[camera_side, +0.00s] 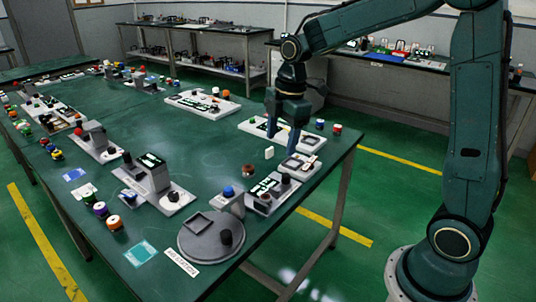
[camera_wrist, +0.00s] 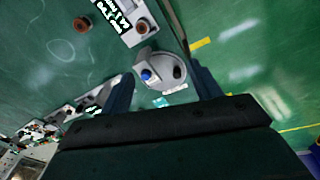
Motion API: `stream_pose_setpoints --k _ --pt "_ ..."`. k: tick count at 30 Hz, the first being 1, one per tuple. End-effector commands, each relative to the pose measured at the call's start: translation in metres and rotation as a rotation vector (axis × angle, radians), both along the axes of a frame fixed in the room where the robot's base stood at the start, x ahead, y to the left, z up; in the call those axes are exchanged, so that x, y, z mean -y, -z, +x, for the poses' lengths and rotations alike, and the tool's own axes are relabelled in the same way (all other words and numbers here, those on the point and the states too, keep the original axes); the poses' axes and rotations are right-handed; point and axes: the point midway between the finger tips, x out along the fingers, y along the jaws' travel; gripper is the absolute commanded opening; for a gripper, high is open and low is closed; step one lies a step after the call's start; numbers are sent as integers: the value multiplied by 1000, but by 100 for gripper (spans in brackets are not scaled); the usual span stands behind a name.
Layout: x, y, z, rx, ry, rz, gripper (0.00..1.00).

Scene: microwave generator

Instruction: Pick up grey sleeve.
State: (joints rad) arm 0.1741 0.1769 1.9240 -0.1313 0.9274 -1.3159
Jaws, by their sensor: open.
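I cannot single out a grey sleeve with certainty in either view. A grey round base (camera_side: 193,247) stands at the table's near corner and carries a dark upright cylinder (camera_side: 226,238). A grey block with a blue knob (camera_side: 229,191) is beside it. The wrist view shows the grey round base (camera_wrist: 160,62), blue knob (camera_wrist: 147,75) and dark cylinder (camera_wrist: 178,72) between the fingers, farther below. My gripper (camera_side: 283,140) is open and empty, pointing down above the table's right side. Its two fingers also show in the wrist view (camera_wrist: 162,72).
A reddish-brown ring (camera_side: 248,170) and a small whitish piece (camera_side: 269,153) lie on the green table (camera_side: 200,130). White fixture plates (camera_side: 203,104) stand around the table, with several coloured spools (camera_side: 107,215) at the left. The table's centre is mostly clear.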

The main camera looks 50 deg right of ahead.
Motion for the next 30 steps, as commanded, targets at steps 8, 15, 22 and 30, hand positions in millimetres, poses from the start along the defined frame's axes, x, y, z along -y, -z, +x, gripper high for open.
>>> stream_pose_setpoints --k 8,15,22,30 --pt "21 54 43 -64 -283 10 63" --pt "34 91 63 -91 -469 27 63" --pt "37 102 68 -96 -523 34 63" --pt "36 108 68 -98 -523 35 63"
